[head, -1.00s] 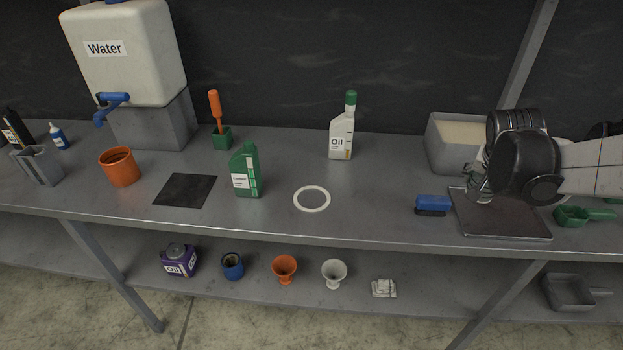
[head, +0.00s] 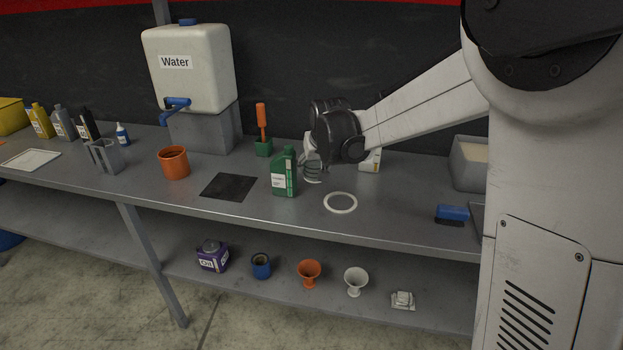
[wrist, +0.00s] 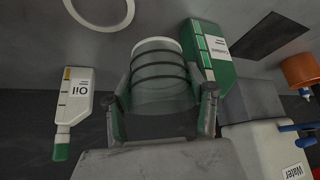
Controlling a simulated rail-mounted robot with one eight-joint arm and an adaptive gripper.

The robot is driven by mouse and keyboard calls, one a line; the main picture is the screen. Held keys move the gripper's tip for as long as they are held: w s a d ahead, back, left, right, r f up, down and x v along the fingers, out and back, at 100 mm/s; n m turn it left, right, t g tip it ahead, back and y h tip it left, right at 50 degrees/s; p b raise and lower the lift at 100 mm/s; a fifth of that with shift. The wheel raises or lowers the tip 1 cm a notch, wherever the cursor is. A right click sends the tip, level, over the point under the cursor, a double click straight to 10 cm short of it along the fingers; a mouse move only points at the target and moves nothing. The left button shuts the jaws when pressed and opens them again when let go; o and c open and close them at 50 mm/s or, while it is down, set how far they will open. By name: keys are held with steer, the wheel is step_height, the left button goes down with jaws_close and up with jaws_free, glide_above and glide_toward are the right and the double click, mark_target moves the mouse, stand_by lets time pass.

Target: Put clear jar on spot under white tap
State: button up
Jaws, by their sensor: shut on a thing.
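My gripper (head: 313,160) is shut on a clear jar (head: 312,174) with dark bands, above the bench behind the green bottle. The jar also shows between my fingers in the wrist view (wrist: 158,82). A white water tank (head: 190,85) stands on a grey block at the back left. Its tap (head: 176,104) looks blue, not white. A black square (head: 229,187) and a white ring (head: 340,203) lie flat on the bench, farther right.
The green bottle (head: 284,172) stands close to the left of the jar. A white oil bottle (head: 371,160) is behind my gripper.

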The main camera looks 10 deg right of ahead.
steer(key=w+d+f, duration=0.1)
steer(key=w, duration=0.1)
steer(key=w+d+f, duration=0.1)
steer(key=w+f, duration=0.1)
steer(key=w, duration=0.1)
steer(key=w+d+f, duration=0.2)
steer(key=w, duration=0.1)
steer(key=shift+f, duration=0.2)
steer(key=shift+s+f, duration=0.1)
steer(key=shift+f, duration=1.8)
steer(key=shift+f, duration=0.1)
steer(key=shift+f, duration=0.15)
steer(key=o, duration=1.6)
steer(key=shift+c, duration=0.2)
